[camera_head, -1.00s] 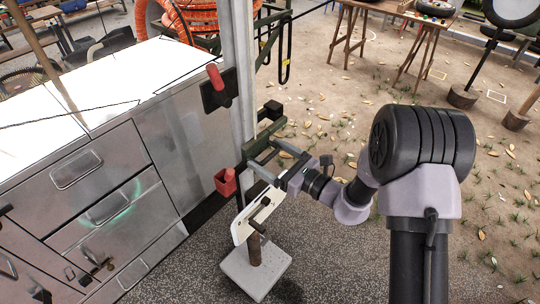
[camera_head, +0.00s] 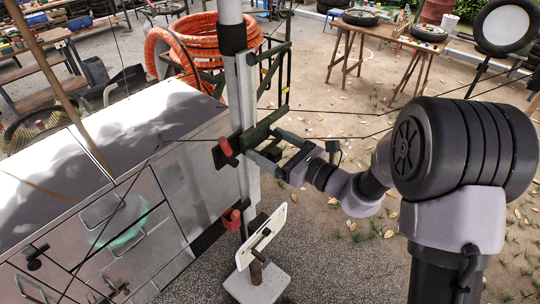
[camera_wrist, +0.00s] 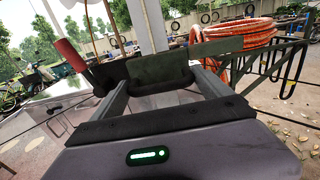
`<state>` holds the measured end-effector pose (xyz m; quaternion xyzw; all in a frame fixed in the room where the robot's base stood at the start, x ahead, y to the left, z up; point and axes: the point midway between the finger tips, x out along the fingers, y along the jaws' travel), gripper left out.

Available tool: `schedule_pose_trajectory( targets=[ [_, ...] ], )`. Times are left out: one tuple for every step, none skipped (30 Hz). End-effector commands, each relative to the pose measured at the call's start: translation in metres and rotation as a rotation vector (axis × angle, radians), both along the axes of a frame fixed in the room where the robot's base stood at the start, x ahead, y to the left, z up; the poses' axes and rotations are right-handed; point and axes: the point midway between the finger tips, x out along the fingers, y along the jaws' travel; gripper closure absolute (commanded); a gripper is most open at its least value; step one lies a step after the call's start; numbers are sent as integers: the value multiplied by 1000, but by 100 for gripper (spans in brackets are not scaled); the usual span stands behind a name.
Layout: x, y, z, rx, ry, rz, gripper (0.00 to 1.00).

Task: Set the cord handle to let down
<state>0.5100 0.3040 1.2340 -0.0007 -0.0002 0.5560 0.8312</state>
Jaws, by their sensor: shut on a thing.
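A dark green bar (camera_head: 264,127), which I take for the cord handle, lies across the pale upright post (camera_head: 245,90). My gripper (camera_head: 268,150) reaches it from the right and is shut on it. In the wrist view the dark grip (camera_wrist: 160,76) sits between the two fingers of my gripper (camera_wrist: 160,88), with the bar running on to the right. A red lever (camera_head: 229,150) shows at the left end of the bar, and also in the wrist view (camera_wrist: 70,54). Which setting the handle is in, I cannot tell.
Below are a second red part (camera_head: 232,218) and a tilted white slotted plate (camera_head: 258,232), above a pale base block (camera_head: 270,288). The metal drawer cabinet (camera_head: 150,205) stands close on the left. Orange hose (camera_head: 215,35) is coiled behind. Thin dark cords (camera_head: 350,112) run right.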

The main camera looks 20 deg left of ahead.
Motion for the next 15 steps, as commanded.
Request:
schedule_pose_trajectory(
  targets=[
    [2, -1, 29, 4, -5, -5, 85],
    [2, -1, 38, 4, -5, -5, 85],
    [2, -1, 50, 3, -5, -5, 85],
    [2, -1, 59, 3, -5, -5, 85],
    [2, -1, 67, 4, -5, -5, 85],
    [2, -1, 78, 5, -4, -5, 85],
    [2, -1, 85, 4, -4, -5, 85],
    [2, -1, 92, 4, -4, -5, 85],
    [2, -1, 101, 4, -4, -5, 85],
    [2, -1, 107, 4, -4, -5, 85],
    [2, -1, 112, 4, -4, -5, 85],
    [2, -1, 119, 4, -3, -5, 85],
    [2, -1, 124, 4, -3, -5, 85],
    [1, -1, 128, 4, -3, -5, 85],
    [1, -1, 133, 4, -3, -5, 85]
  ],
)
